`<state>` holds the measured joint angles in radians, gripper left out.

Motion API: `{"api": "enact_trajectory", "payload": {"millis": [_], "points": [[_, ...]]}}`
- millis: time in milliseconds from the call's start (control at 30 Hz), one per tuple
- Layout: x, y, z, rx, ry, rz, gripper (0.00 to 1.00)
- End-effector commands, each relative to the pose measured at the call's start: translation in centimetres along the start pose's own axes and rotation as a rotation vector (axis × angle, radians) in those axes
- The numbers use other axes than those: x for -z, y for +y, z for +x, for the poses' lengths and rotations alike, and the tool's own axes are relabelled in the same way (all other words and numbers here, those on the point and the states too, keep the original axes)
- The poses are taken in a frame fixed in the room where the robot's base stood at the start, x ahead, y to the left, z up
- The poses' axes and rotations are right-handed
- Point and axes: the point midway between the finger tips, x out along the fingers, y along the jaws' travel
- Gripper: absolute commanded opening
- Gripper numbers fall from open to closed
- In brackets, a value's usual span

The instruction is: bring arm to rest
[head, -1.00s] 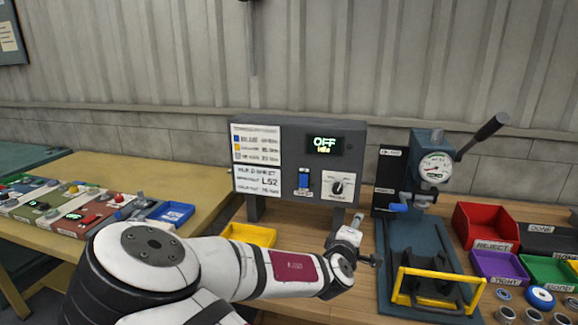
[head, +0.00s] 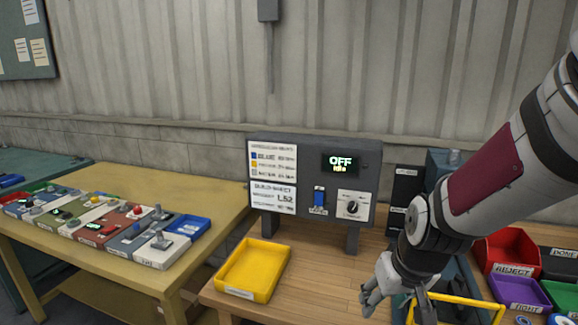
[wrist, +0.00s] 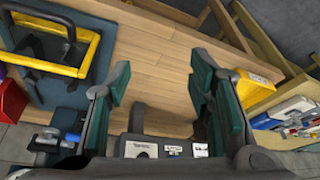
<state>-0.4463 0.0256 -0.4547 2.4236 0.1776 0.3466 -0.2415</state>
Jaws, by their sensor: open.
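My gripper (head: 397,300) hangs at the lower right of the head view, in front of the bench with the press. My white and maroon arm comes down to it from the upper right. Nothing is held.
A grey control box (head: 315,185) reading OFF stands on the bench, with a yellow tray (head: 252,268) front left. The press with its yellow guard (head: 470,300) is partly behind my arm. A red bin (head: 508,252) and others stand right. A yellow table (head: 95,185) is left.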

Motion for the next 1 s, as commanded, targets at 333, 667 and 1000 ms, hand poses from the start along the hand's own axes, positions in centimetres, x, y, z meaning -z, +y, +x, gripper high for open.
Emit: {"api": "enact_trajectory", "payload": {"millis": [333,667,1000], "points": [[-5.3,-1.1,-11.6,0.082,0.013,0.040,0.48],[-12.0,-0.6,-18.3,-0.019,0.015,0.061,0.48],[-13.6,-0.5,-19.3,-0.055,0.009,0.070,0.48]]}}
